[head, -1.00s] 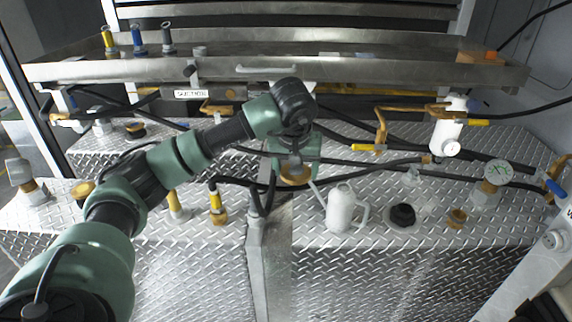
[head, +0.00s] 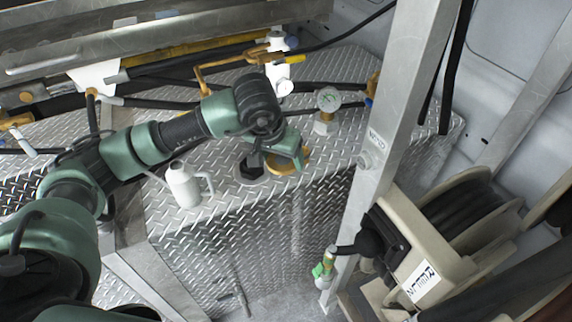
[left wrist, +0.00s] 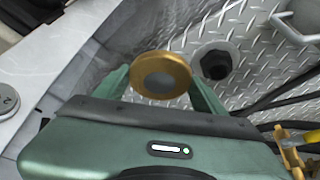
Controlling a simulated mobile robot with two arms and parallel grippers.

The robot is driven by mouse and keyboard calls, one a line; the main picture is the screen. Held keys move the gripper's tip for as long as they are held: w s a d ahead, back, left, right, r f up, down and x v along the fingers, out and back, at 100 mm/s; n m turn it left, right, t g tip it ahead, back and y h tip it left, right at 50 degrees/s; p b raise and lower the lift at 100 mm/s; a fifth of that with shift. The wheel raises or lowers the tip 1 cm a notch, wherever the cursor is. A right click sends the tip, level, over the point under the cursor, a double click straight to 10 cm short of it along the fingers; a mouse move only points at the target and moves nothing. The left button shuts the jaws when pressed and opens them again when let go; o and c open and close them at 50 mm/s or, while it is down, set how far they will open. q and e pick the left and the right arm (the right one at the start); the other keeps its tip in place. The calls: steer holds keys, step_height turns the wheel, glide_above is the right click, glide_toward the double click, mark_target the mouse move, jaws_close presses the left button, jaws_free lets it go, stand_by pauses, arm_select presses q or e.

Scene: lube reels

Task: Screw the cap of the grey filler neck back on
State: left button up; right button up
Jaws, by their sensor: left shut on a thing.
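A round brass-coloured cap with a grey centre (left wrist: 161,72) is held between the fingers of my left gripper (left wrist: 162,86). In the head view the cap (head: 284,167) shows partly below the gripper (head: 291,152), over the right-hand deck near its front edge. The filler neck (head: 250,168) is a dark grey to black fitting with a hexagonal base, just left of the cap. In the left wrist view the neck (left wrist: 215,62) stands right of the cap, apart from it. My right gripper is not in view.
A white oil can (head: 185,186) stands left of the neck. A pressure gauge (head: 328,100) stands behind on the right. A metal post (head: 390,130) and a hose reel (head: 440,245) are farther right. Black hoses (head: 150,103) run behind the neck.

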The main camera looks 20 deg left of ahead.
arm_select(q)
steer(key=w+a+f+p, duration=0.2)
steer(key=w+a, duration=0.1)
steer(key=a, duration=0.4)
steer(key=w+a+f+p, duration=0.2)
steer(key=w+a, duration=0.1)
steer(key=a, duration=0.4)
steer(key=shift+w+f, duration=0.2)
steer(key=shift+w, duration=0.2)
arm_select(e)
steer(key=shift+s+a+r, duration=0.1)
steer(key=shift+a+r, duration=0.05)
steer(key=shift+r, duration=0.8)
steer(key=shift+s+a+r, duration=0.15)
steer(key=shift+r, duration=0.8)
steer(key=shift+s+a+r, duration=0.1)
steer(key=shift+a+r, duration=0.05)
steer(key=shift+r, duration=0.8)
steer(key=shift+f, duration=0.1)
arm_select(q)
step_height(320, 180, down, 6)
steer(key=b, duration=0.6)
steer(key=shift+r, duration=0.1)
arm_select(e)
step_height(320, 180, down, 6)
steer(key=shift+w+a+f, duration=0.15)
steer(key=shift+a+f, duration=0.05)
